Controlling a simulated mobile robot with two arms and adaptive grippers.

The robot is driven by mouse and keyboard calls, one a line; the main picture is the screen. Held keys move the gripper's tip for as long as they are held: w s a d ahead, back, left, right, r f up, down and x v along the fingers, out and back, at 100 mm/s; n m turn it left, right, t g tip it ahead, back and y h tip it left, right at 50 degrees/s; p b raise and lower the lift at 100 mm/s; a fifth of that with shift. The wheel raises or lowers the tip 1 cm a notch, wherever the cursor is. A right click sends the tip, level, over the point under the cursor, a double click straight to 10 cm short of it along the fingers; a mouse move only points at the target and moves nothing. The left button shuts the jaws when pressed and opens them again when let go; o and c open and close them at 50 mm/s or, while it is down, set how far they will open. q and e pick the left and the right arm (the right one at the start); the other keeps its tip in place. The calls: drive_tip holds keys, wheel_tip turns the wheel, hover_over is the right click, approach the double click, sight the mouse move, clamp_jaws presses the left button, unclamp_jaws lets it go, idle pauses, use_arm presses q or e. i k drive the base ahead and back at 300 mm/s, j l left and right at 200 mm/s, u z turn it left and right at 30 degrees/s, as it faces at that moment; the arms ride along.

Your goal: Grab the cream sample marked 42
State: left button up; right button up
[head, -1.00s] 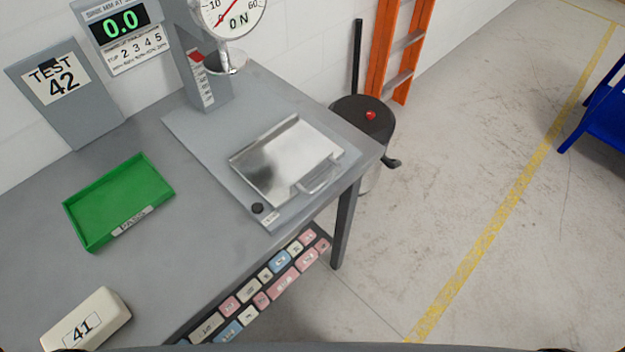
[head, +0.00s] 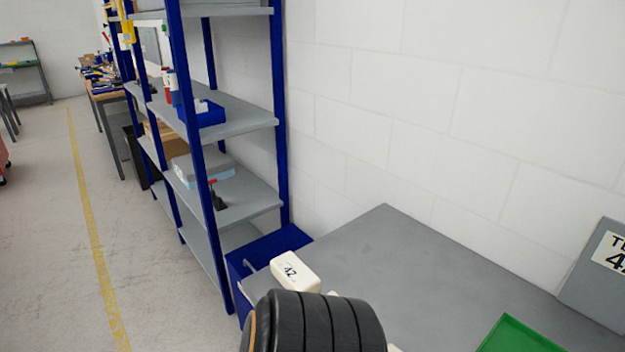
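The cream sample marked 42 (head: 296,271) is a pale rounded block near the left end of the grey table, with its number on the face toward me. A thick black ribbed part, which looks like my own arm, stands in front of it and hides its lower right side. No fingertips of either gripper show. Whether anything touches the sample cannot be told.
The grey table (head: 400,270) is clear in its middle. A green tray (head: 520,337) and the test sign (head: 603,265) are at right. A blue bin (head: 238,268) and blue-framed shelves (head: 243,195) stand beyond the table's left end. Small cream bits show beside the black part.

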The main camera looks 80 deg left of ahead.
sight(292, 272)
drive_tip(key=u, duration=2.8)
drive_tip(key=k+l+z, duration=0.15)
drive_tip(key=k+z, duration=0.2)
drive_tip(key=k, duration=0.3)
drive_tip(key=j+z, duration=0.1)
drive_tip(key=z, duration=0.4)
drive_tip(key=i+j+z, duration=0.1)
drive_tip(key=z, duration=0.4)
drive_tip(key=j+z, duration=0.2)
drive_tip(key=z, duration=0.3)
drive_tip(key=j+z, duration=0.15)
drive_tip(key=z, duration=0.35)
drive_tip(key=j, duration=0.8)
drive_tip(key=k+j, duration=0.15)
drive_tip(key=j, duration=1.45)
drive_tip(key=k+j, duration=0.15)
drive_tip(key=j, duration=0.65)
drive_tip(key=i+z, duration=0.05)
